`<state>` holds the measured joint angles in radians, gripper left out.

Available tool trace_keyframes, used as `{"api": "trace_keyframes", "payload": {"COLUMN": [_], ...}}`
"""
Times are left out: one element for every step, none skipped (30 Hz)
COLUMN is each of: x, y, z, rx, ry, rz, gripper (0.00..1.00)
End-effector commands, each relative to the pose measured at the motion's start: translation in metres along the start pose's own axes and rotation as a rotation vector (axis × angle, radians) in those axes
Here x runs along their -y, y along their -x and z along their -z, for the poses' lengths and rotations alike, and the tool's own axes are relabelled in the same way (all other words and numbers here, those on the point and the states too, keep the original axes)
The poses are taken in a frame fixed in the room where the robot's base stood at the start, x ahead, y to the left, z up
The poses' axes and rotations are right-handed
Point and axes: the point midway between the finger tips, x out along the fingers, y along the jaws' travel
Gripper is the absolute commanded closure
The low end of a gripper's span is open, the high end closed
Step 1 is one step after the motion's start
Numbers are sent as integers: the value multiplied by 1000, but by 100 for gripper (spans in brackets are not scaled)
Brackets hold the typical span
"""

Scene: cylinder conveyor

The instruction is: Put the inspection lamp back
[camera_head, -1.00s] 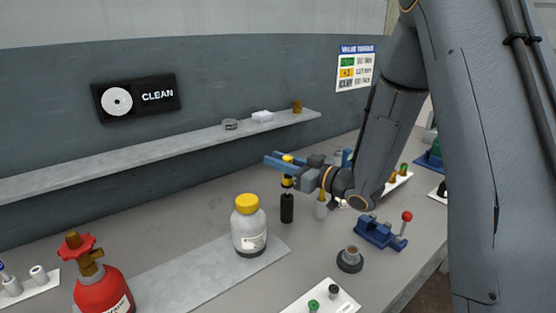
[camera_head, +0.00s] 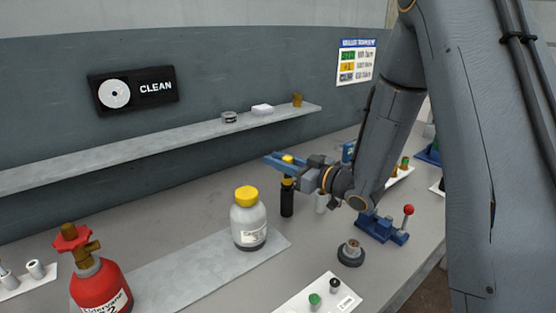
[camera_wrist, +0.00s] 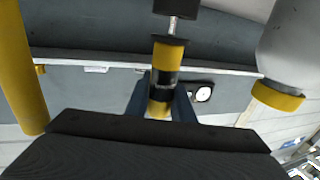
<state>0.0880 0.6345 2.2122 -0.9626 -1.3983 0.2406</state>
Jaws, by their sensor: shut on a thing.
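The inspection lamp (camera_wrist: 165,78), a yellow and black upright cylinder, is in my gripper (camera_wrist: 160,100); its yellow top also shows in the head view (camera_head: 288,160). The blue fingers of my gripper, also in the head view (camera_head: 290,160), are shut on it. A thin silver rod (camera_wrist: 173,25) runs from the lamp towards a black block (camera_wrist: 178,6) in the upside-down wrist view.
A white bottle with a yellow cap (camera_head: 249,222) stands left of my gripper. A blue clamp with a red knob (camera_head: 382,228) and a round dark fixture (camera_head: 350,254) are at right. A small pale cylinder (camera_head: 321,204) is close by. A red gas bottle (camera_head: 102,288) stands at front left.

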Motion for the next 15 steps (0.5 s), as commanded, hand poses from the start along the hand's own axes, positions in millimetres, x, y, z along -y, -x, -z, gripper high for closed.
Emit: {"api": "trace_keyframes", "payload": {"x": [0,0,0,0,0,0,0,0,0,0,0,0,0,0,0], "y": [0,0,0,0,0,0,0,0,0,0,0,0,0,0,0], "z": [-2,-2,-3,-4,-4,-5,-6,-7,-8,-8,-9,-10,-11,-11,-12], "rx": [0,0,0,0,0,0,0,0,0,0,0,0,0,0,0], "ry": [0,0,0,0,0,0,0,0,0,0,0,-1,-1,-1,-1], "rz": [0,0,0,0,0,0,0,0,0,0,0,0,0,0,0], "gripper": [100,100,100,100,100,100,100,100,100,100,100,100,100,100,100]}}
